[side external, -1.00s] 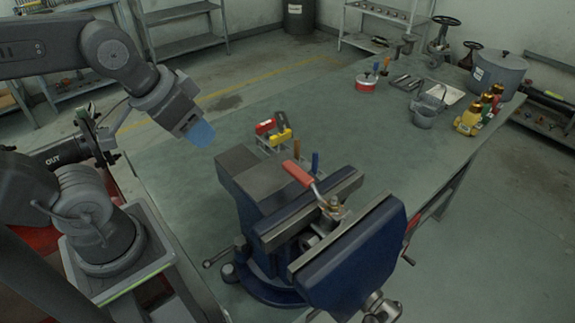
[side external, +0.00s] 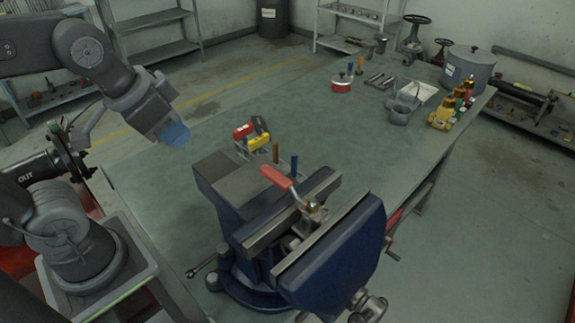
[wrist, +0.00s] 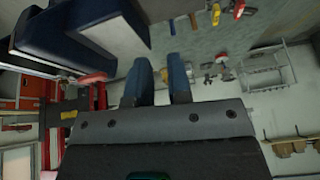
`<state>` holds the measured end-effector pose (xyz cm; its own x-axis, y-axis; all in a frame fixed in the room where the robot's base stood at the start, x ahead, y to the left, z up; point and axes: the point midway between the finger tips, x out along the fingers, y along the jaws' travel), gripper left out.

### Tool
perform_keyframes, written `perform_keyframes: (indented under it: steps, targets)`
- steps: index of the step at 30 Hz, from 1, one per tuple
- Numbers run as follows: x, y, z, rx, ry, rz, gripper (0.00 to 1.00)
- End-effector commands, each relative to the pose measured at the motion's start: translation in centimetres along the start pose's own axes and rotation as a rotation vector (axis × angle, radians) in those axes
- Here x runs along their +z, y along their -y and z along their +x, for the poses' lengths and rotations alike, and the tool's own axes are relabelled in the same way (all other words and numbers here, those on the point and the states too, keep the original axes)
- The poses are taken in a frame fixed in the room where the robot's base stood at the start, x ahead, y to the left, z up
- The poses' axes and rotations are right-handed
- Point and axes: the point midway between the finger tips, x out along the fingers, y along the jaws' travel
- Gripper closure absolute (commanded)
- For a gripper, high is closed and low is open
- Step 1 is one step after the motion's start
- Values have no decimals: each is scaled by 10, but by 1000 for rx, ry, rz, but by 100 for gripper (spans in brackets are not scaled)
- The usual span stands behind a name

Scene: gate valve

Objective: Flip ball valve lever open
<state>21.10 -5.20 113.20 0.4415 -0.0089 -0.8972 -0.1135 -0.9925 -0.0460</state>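A ball valve (side external: 313,209) with a brass-coloured top is held between the jaws of a blue vise (side external: 335,258). Its lever has a bent metal shank and a red handle (side external: 275,177), which slants up and left over the vise's rear jaw. My gripper (side external: 174,134), with blue fingers, hangs left of the vise, well apart from the lever. In the wrist view my two fingers (wrist: 160,72) stand apart with an empty gap. The vise also shows at the wrist view's upper left.
A small rack with red- and yellow-handled tools (side external: 257,142) stands behind the vise. A red tin (side external: 341,85), a grey can (side external: 399,114), yellow bottles (side external: 442,114) and a large pot (side external: 468,67) stand farther back. The middle of the green bench top (side external: 335,140) is clear.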

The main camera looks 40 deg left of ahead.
Motion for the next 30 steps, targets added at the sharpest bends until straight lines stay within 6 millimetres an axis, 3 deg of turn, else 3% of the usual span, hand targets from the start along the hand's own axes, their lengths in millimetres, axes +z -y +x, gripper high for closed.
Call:
perform_keyframes:
  steps: [6,17,30]
  targets:
    - [-41,-9,-13,66,107,411,100]
    - [-111,-33,-20,293,237,1195,100]
    - [-179,-76,-1,747,208,2118,100]
